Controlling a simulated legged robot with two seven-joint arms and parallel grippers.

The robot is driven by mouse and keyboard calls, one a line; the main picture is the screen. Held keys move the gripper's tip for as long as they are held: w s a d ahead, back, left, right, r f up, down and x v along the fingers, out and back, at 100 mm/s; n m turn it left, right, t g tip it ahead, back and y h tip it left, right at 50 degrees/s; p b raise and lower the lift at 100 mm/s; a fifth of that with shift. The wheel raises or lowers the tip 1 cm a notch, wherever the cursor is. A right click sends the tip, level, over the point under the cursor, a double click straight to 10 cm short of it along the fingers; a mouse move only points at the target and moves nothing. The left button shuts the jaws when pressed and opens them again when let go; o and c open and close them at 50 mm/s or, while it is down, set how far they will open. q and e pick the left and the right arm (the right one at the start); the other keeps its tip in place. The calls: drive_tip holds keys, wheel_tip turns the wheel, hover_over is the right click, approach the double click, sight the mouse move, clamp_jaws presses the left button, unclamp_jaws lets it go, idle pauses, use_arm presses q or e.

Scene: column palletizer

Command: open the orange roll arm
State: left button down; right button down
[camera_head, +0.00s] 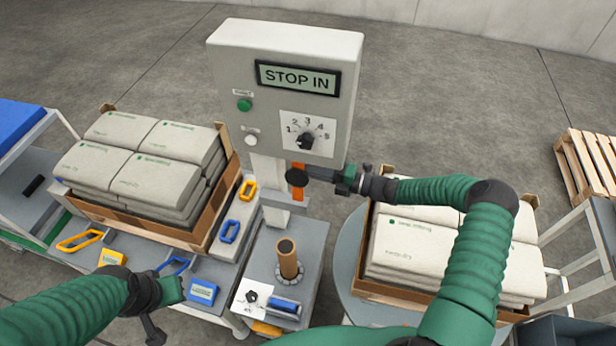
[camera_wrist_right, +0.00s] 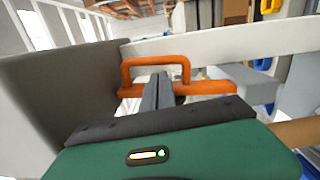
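The orange roll arm (camera_head: 298,188) hangs below the grey control box in the head view, partly hidden by my right gripper (camera_head: 298,177). In the right wrist view it is an orange bar (camera_wrist_right: 215,87) with a U-shaped handle (camera_wrist_right: 155,62). My right gripper's two dark fingers (camera_wrist_right: 158,88) lie close together at the handle's opening and cover part of the bar. The handle's top stays visible beyond the fingertips; contact is unclear. My left gripper (camera_head: 152,318) is low at the left in the head view, with its fingers too unclear to read.
The control box (camera_head: 285,50) reads STOP IN and carries a dial (camera_head: 306,140) and a green button (camera_head: 244,105). Stacked sacks (camera_head: 150,155) stand left and more (camera_head: 415,245) stand right. A brown cylinder (camera_head: 287,258) stands on the stand below the box.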

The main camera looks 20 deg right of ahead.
drive_tip(key=shift+w+f, duration=0.1)
drive_tip(key=shift+w, duration=0.05)
drive_tip(key=shift+a, duration=0.1)
idle(0.4)
drive_tip(key=b+v, duration=0.2)
drive_tip(key=v, duration=1.5)
drive_tip(key=shift+b, duration=0.35)
drive_tip(key=shift+w+f, duration=0.1)
